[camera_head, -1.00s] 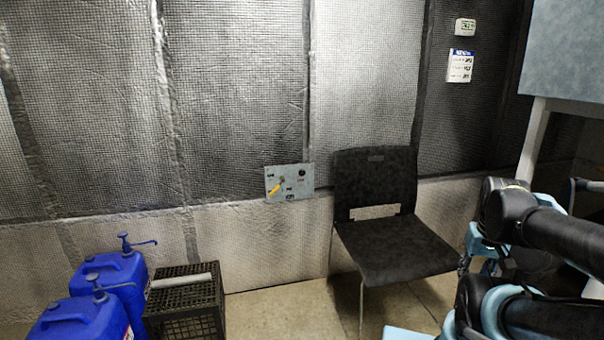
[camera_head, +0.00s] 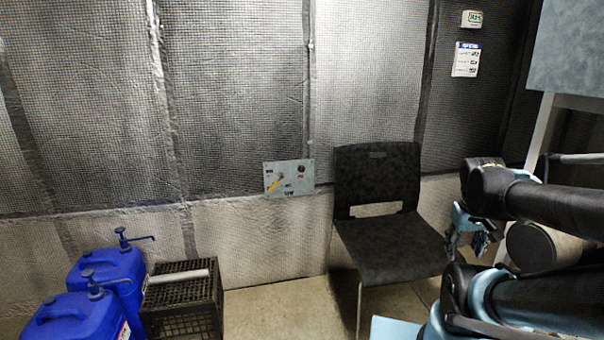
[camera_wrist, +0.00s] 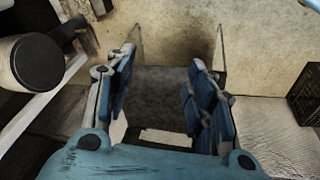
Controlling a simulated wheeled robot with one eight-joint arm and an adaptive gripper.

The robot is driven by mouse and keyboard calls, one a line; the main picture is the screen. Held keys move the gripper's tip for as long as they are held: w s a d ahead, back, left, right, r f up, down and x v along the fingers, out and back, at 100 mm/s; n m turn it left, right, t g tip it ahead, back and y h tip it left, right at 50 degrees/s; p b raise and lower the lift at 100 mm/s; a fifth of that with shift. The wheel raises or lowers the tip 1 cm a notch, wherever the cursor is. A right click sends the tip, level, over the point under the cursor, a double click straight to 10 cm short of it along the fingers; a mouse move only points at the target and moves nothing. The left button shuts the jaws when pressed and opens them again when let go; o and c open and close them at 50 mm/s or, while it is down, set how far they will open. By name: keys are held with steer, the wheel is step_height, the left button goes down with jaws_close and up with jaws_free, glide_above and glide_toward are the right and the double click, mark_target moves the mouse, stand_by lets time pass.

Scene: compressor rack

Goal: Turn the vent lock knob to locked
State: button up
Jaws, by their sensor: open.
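The vent lock knob (camera_head: 275,184) has a yellow handle that slants up to the right. It sits on the left part of a pale grey panel (camera_head: 299,187) with small labels and a dark round fitting, on the quilted wall. The knob is not in the wrist view. My gripper (camera_head: 471,236) is at the right of the head view, well apart from the panel, beyond the chair's right side. In the wrist view my gripper (camera_wrist: 163,78) has its two blue-padded fingers spread, with nothing held between them.
A black chair (camera_head: 385,243) stands right of the panel, between it and my gripper; its dark seat (camera_wrist: 165,95) shows between my fingers. Blue jugs (camera_head: 112,275) and a black crate (camera_head: 183,308) stand at lower left. Some floor (camera_head: 280,312) between crate and chair is clear.

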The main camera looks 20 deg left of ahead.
steer(key=w+a+r+n+t+h, duration=0.1)
steer(key=w+r+n+t, duration=0.2)
steer(key=w, duration=0.7)
steer(key=w+a+r+n+t+h, duration=0.1)
steer(key=w+a+r+n+t, duration=0.3)
steer(key=w, duration=0.6)
steer(key=w+a+r+n+t+y, duration=0.1)
steer(key=w+a+n+t, duration=0.2)
steer(key=w+a+n, duration=1)
steer(key=n+t+y, duration=0.2)
steer(key=n+y, duration=0.9)
steer(key=n, duration=0.7)
glide_toward(302, 169)
steer(key=x, duration=0.9)
steer(key=shift+a, duration=0.1)
steer(key=c, duration=1.1)
